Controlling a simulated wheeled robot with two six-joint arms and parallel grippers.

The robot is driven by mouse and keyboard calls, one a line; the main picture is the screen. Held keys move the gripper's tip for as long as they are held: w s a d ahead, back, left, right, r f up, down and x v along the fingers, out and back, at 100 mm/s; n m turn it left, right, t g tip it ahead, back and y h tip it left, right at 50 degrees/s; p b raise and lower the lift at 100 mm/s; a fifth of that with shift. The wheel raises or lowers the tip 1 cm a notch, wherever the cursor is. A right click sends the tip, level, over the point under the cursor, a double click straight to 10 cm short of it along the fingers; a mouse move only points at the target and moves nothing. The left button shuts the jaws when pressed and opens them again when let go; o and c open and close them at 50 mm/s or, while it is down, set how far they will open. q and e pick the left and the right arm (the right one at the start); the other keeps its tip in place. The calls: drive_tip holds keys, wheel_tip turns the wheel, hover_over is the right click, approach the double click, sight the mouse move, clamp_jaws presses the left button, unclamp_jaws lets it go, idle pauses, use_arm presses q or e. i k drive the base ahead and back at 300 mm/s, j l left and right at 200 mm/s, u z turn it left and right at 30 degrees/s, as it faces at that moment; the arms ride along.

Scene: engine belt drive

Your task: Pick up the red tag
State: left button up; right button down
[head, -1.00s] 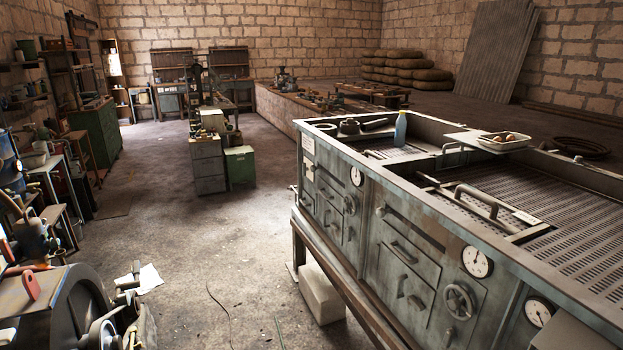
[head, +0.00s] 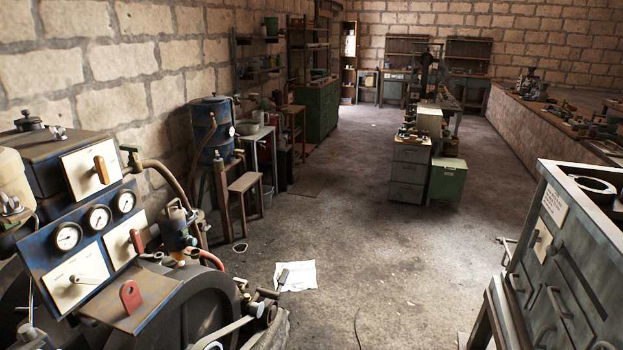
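A red tag (head: 130,297) with a rounded top and a small hole stands on a brown plate (head: 150,310) on the engine, at the lower left of the head view. A dark flywheel or pulley guard (head: 213,300) curves around to its right. Neither of my grippers is in view, and I see nothing touching the tag.
A blue gauge panel (head: 82,248) with orange-brown levers stands just behind the tag. A red hose (head: 208,258) and metal linkage lie to its right. The grey cabinet (head: 560,250) is at the right.

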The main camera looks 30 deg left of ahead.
sight(131, 301)
drive_tip(key=i+u, duration=0.4)
drive_tip(key=i+l+u, duration=0.35)
drive_tip(key=i, duration=0.2)
drive_tip(key=i+l+u, duration=0.25)
drive_tip(key=i+u, duration=0.15)
drive_tip(key=i, duration=0.05)
